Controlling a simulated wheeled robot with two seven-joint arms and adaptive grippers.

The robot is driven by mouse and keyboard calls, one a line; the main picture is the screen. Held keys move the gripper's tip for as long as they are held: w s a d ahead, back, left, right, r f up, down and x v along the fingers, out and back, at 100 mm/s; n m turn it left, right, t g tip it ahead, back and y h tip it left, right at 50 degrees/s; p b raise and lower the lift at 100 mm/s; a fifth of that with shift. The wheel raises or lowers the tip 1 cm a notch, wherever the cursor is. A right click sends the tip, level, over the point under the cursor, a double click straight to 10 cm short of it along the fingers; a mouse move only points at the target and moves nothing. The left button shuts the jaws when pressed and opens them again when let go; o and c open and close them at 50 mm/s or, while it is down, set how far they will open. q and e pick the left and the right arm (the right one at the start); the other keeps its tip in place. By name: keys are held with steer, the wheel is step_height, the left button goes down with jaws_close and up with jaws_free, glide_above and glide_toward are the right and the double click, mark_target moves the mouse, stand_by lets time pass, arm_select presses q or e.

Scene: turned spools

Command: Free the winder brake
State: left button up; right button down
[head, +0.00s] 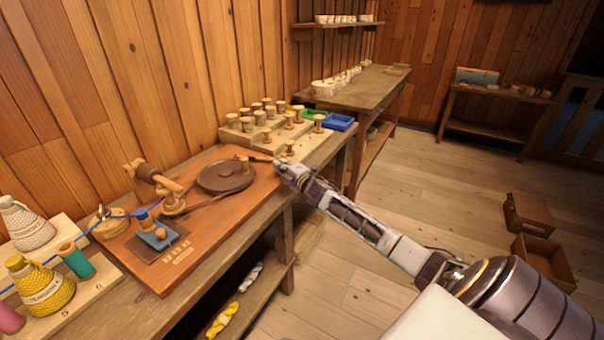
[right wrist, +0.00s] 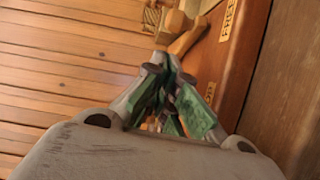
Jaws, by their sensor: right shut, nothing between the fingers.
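The winder is a reddish-brown board (head: 215,222) on the workbench. It carries a dark round wheel (head: 226,180) with a small wooden knob, a thin dark bar (head: 205,202) in front of the wheel, and a wooden spindle assembly (head: 160,187) on the left. I cannot tell for sure which part is the brake. My right gripper (head: 277,163) is at the board's far right corner, just right of the wheel, shut and empty. In the right wrist view its fingers (right wrist: 165,68) come together below a wooden handle (right wrist: 188,38); contact is unclear. My left gripper is out of view.
Several wooden spools stand on a stepped rack (head: 285,138) behind. Green and blue trays (head: 340,122) sit beside it. Open floor (head: 420,180) lies right.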

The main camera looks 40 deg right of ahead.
steer(key=shift+s+d+f, duration=0.2)
steer(key=shift+d, duration=0.1)
steer(key=shift+s+r, duration=0.15)
steer(key=shift+s, duration=0.25)
steer(key=shift+s+d, duration=0.25)
steer(key=shift+s, duration=0.45)
steer(key=shift+s+d, duration=0.25)
steer(key=shift+s, duration=0.4)
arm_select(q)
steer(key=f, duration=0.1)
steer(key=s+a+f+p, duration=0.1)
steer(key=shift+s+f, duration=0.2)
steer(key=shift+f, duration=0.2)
arm_select(e)
steer(key=s, duration=0.1)
steer(key=s+d, duration=0.1)
steer(key=s, duration=0.3)
steer(key=shift+d, duration=0.4)
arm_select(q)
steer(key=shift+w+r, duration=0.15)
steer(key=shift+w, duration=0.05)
arm_select(e)
steer(key=shift+w, duration=0.1)
steer(key=shift+m, duration=0.3)
